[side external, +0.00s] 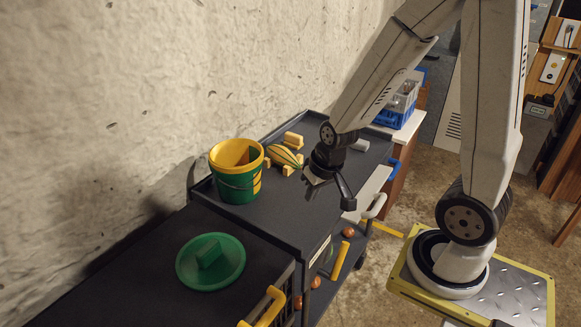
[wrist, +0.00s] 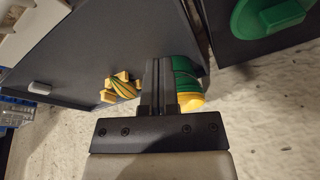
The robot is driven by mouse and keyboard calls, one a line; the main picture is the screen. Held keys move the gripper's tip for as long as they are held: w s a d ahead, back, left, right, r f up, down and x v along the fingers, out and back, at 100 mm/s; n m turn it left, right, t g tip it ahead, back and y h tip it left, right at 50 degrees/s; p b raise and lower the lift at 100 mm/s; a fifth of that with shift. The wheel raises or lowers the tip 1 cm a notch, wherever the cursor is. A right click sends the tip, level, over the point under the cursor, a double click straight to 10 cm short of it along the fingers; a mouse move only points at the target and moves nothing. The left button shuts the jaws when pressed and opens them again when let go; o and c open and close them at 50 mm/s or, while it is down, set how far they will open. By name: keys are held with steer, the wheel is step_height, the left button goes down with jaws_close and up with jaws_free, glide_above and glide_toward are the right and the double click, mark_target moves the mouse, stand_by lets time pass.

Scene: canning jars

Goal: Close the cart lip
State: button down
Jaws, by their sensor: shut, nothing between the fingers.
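The dark cart (side external: 290,215) has a black top with a low raised rim. A pale flat panel (side external: 370,187) shows at its right side, beyond my gripper; I cannot tell for sure whether it is the cart lip. A pale panel (wrist: 35,25) also shows at the upper left of the wrist view. My gripper (side external: 347,203) is over the right part of the cart top, near the rim. Its two fingers lie together and hold nothing in the wrist view (wrist: 158,65). Whether the fingers touch the cart is not clear.
A green and yellow bucket (side external: 236,187), a striped squash with yellow blocks (side external: 284,157) and a grey piece (side external: 360,145) are on the cart top. A green lid (side external: 210,275) lies on the nearer dark surface. A blue crate (side external: 398,112) stands behind; a wall runs along the left.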

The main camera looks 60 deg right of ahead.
steer(key=shift+s+a+r+n, duration=0.9)
steer(key=shift+a+r+n, duration=0.4)
steer(key=shift+a+n, duration=1.1)
steer(key=s+d+f+n+g+h, duration=0.6)
steer(key=s+d+f+g, duration=0.3)
steer(key=f, duration=0.4)
steer(key=s+d+f+n+g+h, duration=0.5)
steer(key=s+d+f+n+g, duration=0.3)
steer(key=s+f, duration=0.4)
steer(key=w+d+f+n+t+h, duration=0.1)
steer(key=w+f+n+t+h, duration=0.4)
steer(key=t, duration=1)
steer(key=w+n+h, duration=0.2)
steer(key=w+h, duration=0.2)
steer(key=w, duration=0.1)
steer(key=shift+w+d+n, duration=0.15)
steer(key=shift+w+n, duration=0.1)
steer(key=shift+n, duration=0.15)
steer(key=shift+d, duration=0.15)
